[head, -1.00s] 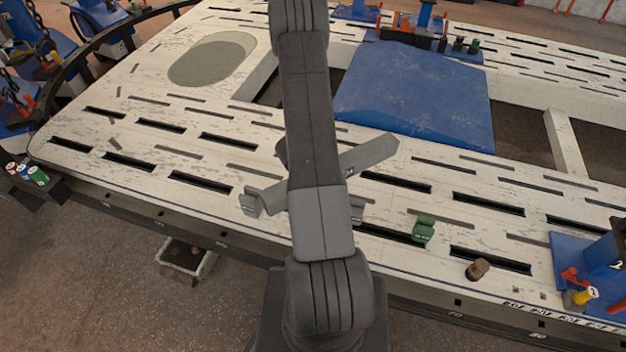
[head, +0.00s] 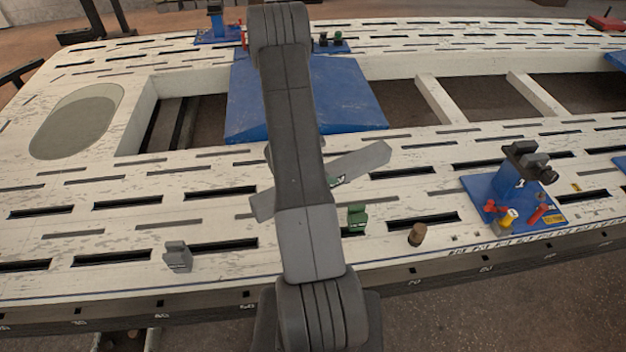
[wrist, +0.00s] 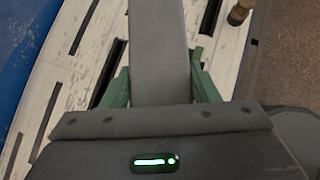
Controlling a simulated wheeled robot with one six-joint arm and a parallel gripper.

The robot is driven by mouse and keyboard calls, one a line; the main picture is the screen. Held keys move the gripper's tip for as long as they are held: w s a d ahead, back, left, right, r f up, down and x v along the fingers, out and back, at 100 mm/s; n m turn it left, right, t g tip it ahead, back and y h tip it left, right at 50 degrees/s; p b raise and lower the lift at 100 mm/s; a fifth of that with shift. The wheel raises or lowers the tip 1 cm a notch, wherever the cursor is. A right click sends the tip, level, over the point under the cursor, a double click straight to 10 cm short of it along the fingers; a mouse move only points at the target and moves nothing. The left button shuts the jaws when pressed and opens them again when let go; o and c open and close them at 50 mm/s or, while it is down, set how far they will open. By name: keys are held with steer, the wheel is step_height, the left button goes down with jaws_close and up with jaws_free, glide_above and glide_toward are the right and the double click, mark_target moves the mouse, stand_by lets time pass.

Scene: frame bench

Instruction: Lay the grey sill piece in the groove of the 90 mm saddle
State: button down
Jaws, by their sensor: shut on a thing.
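My gripper (wrist: 160,64) has green fingers and is shut on the grey sill piece (wrist: 158,35), a long flat bar. In the head view the sill piece (head: 362,162) sticks out on both sides of my arm, above the bench and tilted up to the right; its middle and my gripper are mostly hidden by the arm. A grey saddle-like block (head: 177,257) stands on the bench left of my arm. A green block (head: 357,217) stands just right of it. I cannot read their sizes or tell which is the 90 mm saddle.
The white slotted bench (head: 130,215) runs across the view. A brown cylinder (head: 417,235) stands near its front edge. A blue base (head: 480,198) with a clamp is to the right. A blue plate (head: 340,100) lies behind my arm, beside openings in the bench.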

steer(key=shift+w+d+f+m+g+b, duration=0.3)
steer(key=shift+w+d+f+m+b, duration=0.15)
steer(key=shift+b, duration=0.8)
steer(key=b, duration=0.2)
steer(key=shift+w+d+f+m+h+b, duration=0.1)
steer(key=shift+w+f+m+h+b, duration=0.15)
steer(key=shift+h+b, duration=0.1)
steer(key=g+b, duration=0.1)
steer(key=b, duration=0.3)
steer(key=shift+d+f+m, duration=0.1)
steer(key=shift+f+m, duration=0.25)
steer(key=shift+m, duration=0.05)
steer(key=f+b, duration=0.1)
steer(key=b, duration=0.2)
steer(key=s+f+m+g+b, duration=0.1)
steer(key=b, duration=0.2)
steer(key=shift+s+a+f+h, duration=0.1)
steer(key=shift+s+a+h, duration=0.05)
steer(key=shift+a+h, duration=0.15)
steer(key=s+f+m+b, duration=0.1)
steer(key=b, duration=0.2)
steer(key=shift+a+g, duration=0.3)
steer(key=shift+g, duration=0.1)
steer(key=shift+s+a+f+b, duration=0.1)
steer(key=shift+s+a+b, duration=0.1)
steer(key=shift+b, duration=0.2)
